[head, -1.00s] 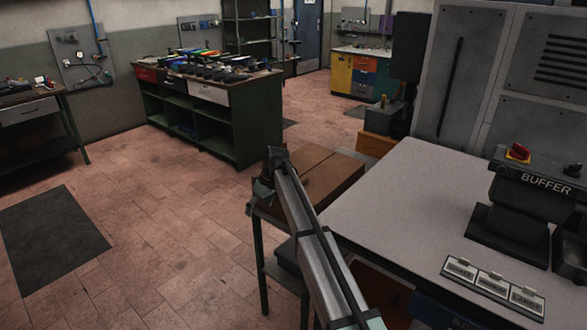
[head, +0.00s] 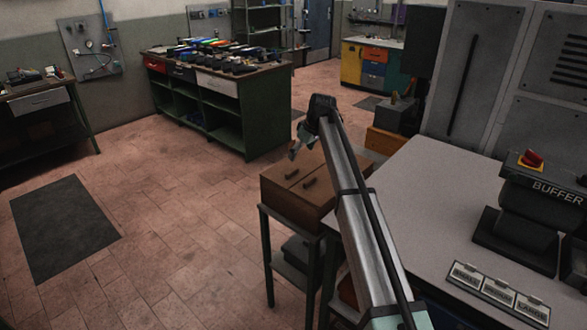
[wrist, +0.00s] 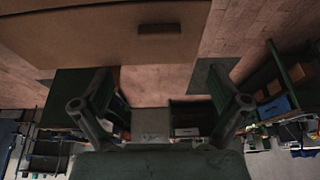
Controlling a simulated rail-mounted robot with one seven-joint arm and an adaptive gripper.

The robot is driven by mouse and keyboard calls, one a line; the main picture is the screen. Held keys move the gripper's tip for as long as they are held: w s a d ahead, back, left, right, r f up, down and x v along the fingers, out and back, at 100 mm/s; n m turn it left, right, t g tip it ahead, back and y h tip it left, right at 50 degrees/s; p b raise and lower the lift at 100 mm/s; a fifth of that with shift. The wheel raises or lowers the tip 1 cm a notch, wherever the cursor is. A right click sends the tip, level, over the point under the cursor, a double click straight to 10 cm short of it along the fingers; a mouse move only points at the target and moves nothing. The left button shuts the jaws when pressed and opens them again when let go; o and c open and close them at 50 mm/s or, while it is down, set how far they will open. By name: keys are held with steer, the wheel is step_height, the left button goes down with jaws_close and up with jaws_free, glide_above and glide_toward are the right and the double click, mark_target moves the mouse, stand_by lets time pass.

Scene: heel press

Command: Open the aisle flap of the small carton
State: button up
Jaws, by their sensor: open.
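The small brown carton (head: 325,190) sits on a dark stand beside the grey table. Its top shows two flaps split by a seam, each with a dark handle (head: 310,183); both look flat and shut. The aisle-side flap (head: 280,178) is on the left. In the wrist view a brown carton panel (wrist: 75,35) with one dark handle (wrist: 160,28) fills the top. My gripper (head: 293,152) is above the carton's far side, apart from the handles. In the wrist view my gripper (wrist: 162,105) has its fingers spread, with nothing between them.
The grey table (head: 420,190) is right of the carton, with a buffer machine (head: 525,215) and size labels (head: 497,290) on it. A green workbench (head: 220,110) stands behind. The tiled floor left of the carton is clear, with a dark mat (head: 65,225).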

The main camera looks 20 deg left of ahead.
mark_target(292, 171)
steer(key=p+x, duration=0.3)
steer(key=x, duration=0.7)
steer(key=shift+a+f, duration=0.15)
steer(key=shift+f, duration=0.25)
steer(key=c, duration=1.7)
steer(key=shift+r, duration=0.15)
